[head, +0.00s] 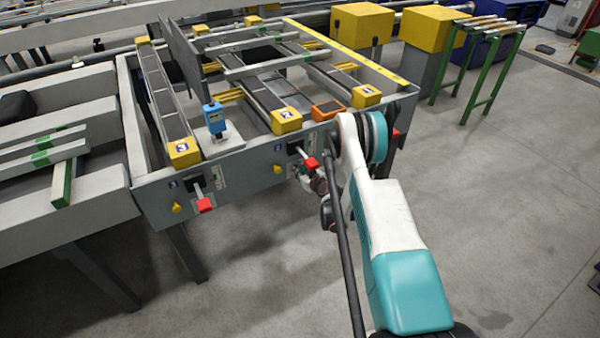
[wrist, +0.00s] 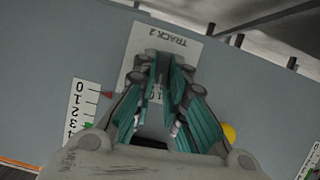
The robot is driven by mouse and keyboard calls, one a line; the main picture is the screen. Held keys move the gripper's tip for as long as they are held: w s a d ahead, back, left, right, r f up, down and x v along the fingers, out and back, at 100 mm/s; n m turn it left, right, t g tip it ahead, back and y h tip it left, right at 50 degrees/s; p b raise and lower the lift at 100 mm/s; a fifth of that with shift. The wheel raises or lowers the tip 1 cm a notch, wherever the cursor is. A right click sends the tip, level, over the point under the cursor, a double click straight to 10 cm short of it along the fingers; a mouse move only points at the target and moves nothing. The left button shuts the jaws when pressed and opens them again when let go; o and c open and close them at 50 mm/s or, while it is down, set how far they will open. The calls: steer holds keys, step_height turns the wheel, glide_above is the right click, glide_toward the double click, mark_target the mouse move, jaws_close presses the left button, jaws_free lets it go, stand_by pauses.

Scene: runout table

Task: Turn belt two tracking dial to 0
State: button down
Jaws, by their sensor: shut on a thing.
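In the wrist view, a pale plate marked TRACK 2 (wrist: 183,48) is on the grey panel, upside down in the picture. My gripper (wrist: 163,85) is shut over this plate, on the belt two tracking dial, which its fingers mostly hide. A white scale (wrist: 80,105) numbered from 0 stands left of the plate. A small red pointer (wrist: 106,95) is beside its 0 end; the exact reading is too small to tell. A green mark (wrist: 89,125) lies lower on the scale. In the head view, my gripper (head: 314,183) is partly hidden by my arm at the belt two panel.
A red-handled lever (head: 311,163) sticks out by the number 2 label (head: 278,146), close to my gripper. Belt three has its own red-handled lever (head: 204,204) and yellow knob (head: 177,208). A yellow knob (wrist: 229,132) shows right of my fingers.

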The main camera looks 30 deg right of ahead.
steer(key=shift+w, duration=0.1)
steer(key=shift+d+m, duration=0.1)
steer(key=shift+m, duration=0.2)
steer(key=c, duration=1.6)
jaws_free()
steer(key=shift+f, duration=0.1)
